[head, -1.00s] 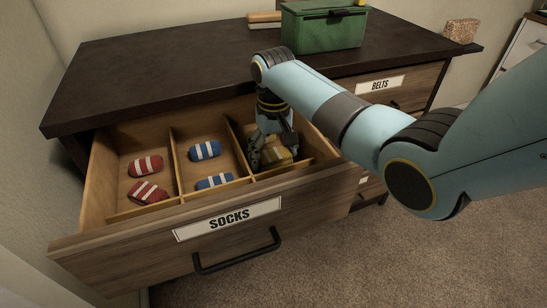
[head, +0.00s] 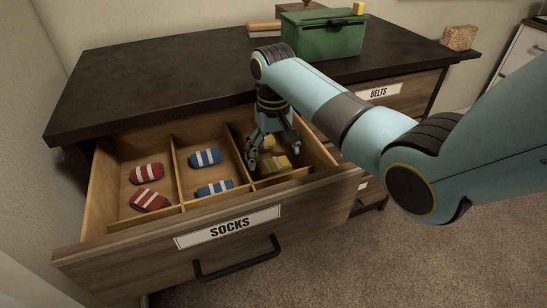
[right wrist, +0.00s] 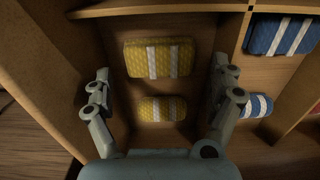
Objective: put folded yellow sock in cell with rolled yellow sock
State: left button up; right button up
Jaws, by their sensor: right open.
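Two yellow socks with white stripes lie in the right-hand cell of the open sock drawer (head: 160,237). The front one, boxy and apparently the folded yellow sock (head: 276,165), lies near the drawer front; it shows larger in the right wrist view (right wrist: 158,58). The other, rounder and apparently the rolled yellow sock (head: 268,142), lies behind it and shows in the right wrist view (right wrist: 162,109). My right gripper (head: 274,156) is open over this cell, its fingers spread on both sides of the socks, holding nothing. The fingers partly hide the socks in the head view. My left gripper is out of view.
The middle cell holds two blue striped socks (head: 205,157) and the left cell two red striped socks (head: 146,173). Thin wooden dividers separate the cells. A green box (head: 323,40) with a small yellow thing on its lid stands on the dresser top (head: 150,75).

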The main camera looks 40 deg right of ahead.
aim_at(273, 163)
notch_tip(273, 163, up, 9)
jog(key=p, duration=0.2)
dwell(0.5)
